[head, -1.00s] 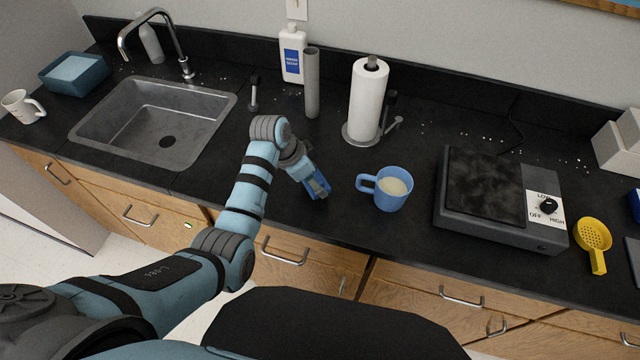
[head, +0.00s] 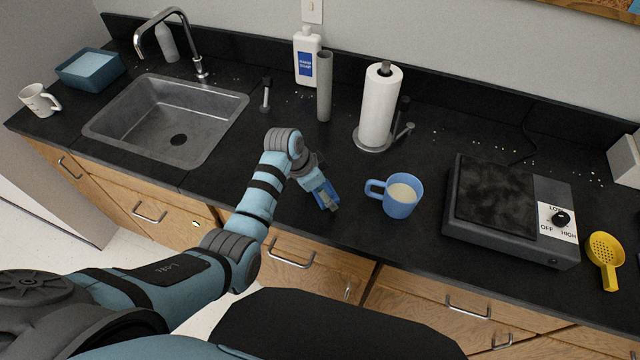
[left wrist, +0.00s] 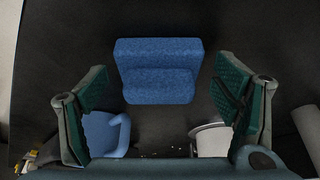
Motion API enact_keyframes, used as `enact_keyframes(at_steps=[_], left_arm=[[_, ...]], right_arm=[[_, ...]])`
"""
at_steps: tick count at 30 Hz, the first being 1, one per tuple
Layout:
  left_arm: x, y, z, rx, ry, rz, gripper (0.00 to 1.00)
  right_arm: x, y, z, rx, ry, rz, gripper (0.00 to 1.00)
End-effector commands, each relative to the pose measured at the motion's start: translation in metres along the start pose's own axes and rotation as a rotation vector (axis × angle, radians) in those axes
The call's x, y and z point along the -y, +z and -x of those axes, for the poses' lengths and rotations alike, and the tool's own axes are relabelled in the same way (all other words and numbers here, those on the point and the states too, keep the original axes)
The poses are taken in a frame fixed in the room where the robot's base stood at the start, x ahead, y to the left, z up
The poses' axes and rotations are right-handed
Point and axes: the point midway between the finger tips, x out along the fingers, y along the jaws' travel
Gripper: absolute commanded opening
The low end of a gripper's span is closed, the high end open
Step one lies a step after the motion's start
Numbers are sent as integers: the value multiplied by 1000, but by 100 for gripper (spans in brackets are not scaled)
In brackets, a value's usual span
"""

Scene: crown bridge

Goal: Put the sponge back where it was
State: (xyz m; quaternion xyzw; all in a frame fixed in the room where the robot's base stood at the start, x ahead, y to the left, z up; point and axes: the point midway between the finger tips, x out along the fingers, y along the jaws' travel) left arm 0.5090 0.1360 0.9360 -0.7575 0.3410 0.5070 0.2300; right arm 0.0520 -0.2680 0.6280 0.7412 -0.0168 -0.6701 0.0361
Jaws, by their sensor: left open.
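A blue sponge (left wrist: 157,71) lies on the black counter between and a little beyond the fingertips of my left gripper (left wrist: 165,95) in the left wrist view. The fingers are spread wide, with a gap on both sides of the sponge. In the head view my left gripper (head: 328,200) points down at the counter, left of the blue mug, and mostly hides the sponge. My right gripper is not in view.
A blue mug (head: 403,196) with pale liquid stands close to the right of my left gripper. A hot plate (head: 500,225) is farther right. A paper towel roll (head: 380,105), a grey cylinder (head: 324,85) and a white bottle (head: 305,60) stand behind. The sink (head: 160,110) is left.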

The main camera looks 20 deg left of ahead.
Motion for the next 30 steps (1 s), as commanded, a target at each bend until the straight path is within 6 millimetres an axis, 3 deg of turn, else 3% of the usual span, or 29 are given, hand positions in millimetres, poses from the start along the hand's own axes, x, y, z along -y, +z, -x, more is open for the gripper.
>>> enact_keyframes(at_steps=[5, 12, 15, 19, 30], left_arm=[[1, -1, 26, -4, -4, -1, 82], [1, -1, 95, -2, -4, -2, 82], [1, -1, 113, -1, -2, -1, 82], [0, -1, 122, 0, -1, 0, 82], [0, -1, 122, 0, 0, 0, 82]], right_arm=[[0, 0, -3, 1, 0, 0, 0], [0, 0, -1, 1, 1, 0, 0], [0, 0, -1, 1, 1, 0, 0], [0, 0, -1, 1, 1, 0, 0], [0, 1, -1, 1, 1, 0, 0]])
